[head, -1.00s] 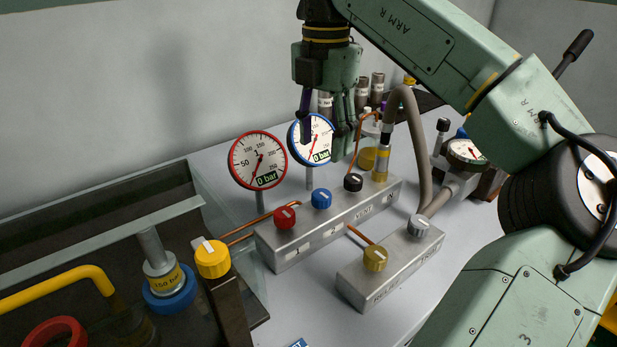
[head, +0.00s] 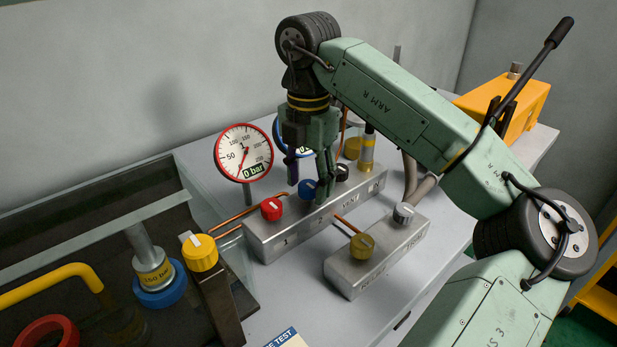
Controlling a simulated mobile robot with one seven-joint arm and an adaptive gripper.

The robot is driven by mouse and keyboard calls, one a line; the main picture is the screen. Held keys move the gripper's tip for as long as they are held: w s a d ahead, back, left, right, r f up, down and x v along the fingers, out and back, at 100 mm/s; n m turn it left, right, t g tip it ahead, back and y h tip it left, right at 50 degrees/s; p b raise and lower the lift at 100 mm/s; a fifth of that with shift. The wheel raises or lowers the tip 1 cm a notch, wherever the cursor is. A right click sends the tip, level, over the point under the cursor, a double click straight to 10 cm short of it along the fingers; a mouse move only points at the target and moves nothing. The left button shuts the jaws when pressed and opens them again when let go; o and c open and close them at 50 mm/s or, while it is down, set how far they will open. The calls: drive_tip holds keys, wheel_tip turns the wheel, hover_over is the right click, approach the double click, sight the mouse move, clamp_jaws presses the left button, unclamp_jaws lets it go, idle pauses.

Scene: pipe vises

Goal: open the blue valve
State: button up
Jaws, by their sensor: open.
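The blue valve knob (head: 307,188) sits on the long grey manifold block (head: 300,228), between the red knob (head: 271,209) and the black knob (head: 342,172). My gripper (head: 308,187) points down at the blue knob with its fingers apart. One finger is left of the knob and the other is at its right side, partly covering it. I cannot tell whether either finger touches the knob. The blue-rimmed gauge (head: 279,140) behind is mostly hidden by my gripper.
The red-rimmed gauge (head: 243,153) stands behind the manifold and reads 0 bar. A tank with a yellow-topped post (head: 200,252) lies left.

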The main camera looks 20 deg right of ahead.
drive_tip(key=c, duration=1.2)
drive_tip(key=shift+o, duration=0.2)
drive_tip(key=shift+n, duration=0.3)
drive_tip(key=n+b, duration=0.1)
drive_tip(key=n, duration=0.1)
drive_tip(key=shift+n, duration=0.4)
drive_tip(key=n, duration=0.4)
drive_tip(key=shift+n+b, duration=0.3)
drive_tip(key=n, duration=0.4)
drive_tip(key=shift+w+n, duration=0.1)
drive_tip(key=shift+n, duration=0.2)
drive_tip(key=shift+a+n, duration=0.1)
drive_tip(key=shift+n, duration=1.8)
